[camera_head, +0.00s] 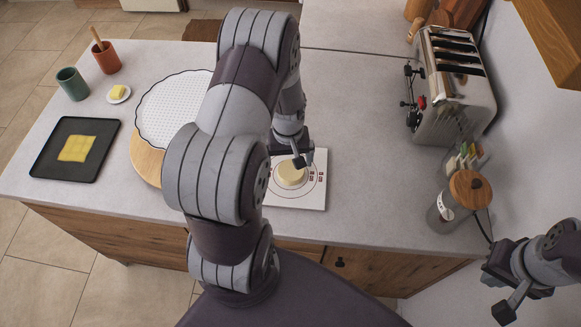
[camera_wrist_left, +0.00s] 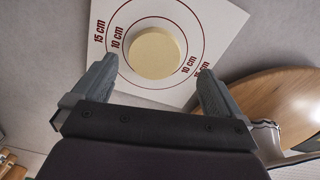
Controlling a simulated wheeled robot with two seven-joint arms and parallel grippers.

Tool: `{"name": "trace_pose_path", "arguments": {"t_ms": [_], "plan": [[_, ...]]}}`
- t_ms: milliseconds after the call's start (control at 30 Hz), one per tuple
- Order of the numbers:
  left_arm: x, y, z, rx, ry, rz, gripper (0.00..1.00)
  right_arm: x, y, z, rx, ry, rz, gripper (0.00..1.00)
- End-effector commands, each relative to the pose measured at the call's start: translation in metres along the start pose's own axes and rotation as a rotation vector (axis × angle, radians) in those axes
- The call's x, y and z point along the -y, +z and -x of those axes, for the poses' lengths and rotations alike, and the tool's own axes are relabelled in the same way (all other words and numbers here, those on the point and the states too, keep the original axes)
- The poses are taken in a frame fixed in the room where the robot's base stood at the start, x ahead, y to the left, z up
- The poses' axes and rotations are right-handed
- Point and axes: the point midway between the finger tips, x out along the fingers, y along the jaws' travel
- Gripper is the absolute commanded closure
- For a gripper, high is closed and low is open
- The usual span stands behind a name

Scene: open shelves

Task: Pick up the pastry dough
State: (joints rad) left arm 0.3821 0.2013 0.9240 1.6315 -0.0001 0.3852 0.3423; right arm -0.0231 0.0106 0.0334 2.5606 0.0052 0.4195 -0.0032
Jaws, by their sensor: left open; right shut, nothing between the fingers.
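The pastry dough (camera_head: 291,173) is a pale, round, thick disc on a white mat (camera_head: 312,197) printed with red rings and centimetre marks. In the left wrist view the dough (camera_wrist_left: 154,53) lies inside the inner ring of the mat (camera_wrist_left: 222,22). My left gripper (camera_head: 298,158) is above the dough in the head view. In the left wrist view its open fingers (camera_wrist_left: 157,82) stand wide apart, with the dough ahead between them and untouched. My right gripper (camera_head: 497,295) is shut and empty at the lower right, away from the mat.
A black tray (camera_head: 47,163) with a yellow sheet lies at the left, near two cups and a small butter dish (camera_head: 118,94). A white fluted dish (camera_head: 165,105) and wooden board (camera_head: 146,160) are left of the mat. A toaster (camera_head: 455,90) and jar (camera_head: 460,203) stand right.

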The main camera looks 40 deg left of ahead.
Motion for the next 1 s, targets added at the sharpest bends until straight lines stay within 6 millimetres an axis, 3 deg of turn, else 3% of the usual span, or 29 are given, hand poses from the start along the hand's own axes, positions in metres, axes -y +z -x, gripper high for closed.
{"name": "trace_pose_path", "arguments": {"t_ms": [167, 300, 533, 700, 1000], "plan": [[-0.005, -0.002, -0.027, 0.005, -0.002, -0.002, 0.00, 0.000, -0.003, 0.019, -0.001, 0.000, 0.000, 1.00], [-0.005, -0.002, -0.049, 0.002, 0.001, -0.002, 0.00, 0.000, -0.003, 0.019, -0.001, 0.000, 0.000, 1.00], [-0.005, -0.003, -0.052, -0.001, 0.002, -0.003, 0.00, 0.000, -0.002, 0.018, -0.001, 0.000, 0.000, 1.00], [-0.005, -0.003, -0.052, -0.001, 0.002, -0.003, 0.54, 0.000, -0.002, 0.018, -0.001, 0.000, 0.000, 1.00], [-0.006, -0.003, -0.050, -0.002, 0.002, -0.003, 0.54, 0.000, -0.002, 0.018, -0.001, 0.000, 0.000, 1.00]]}}
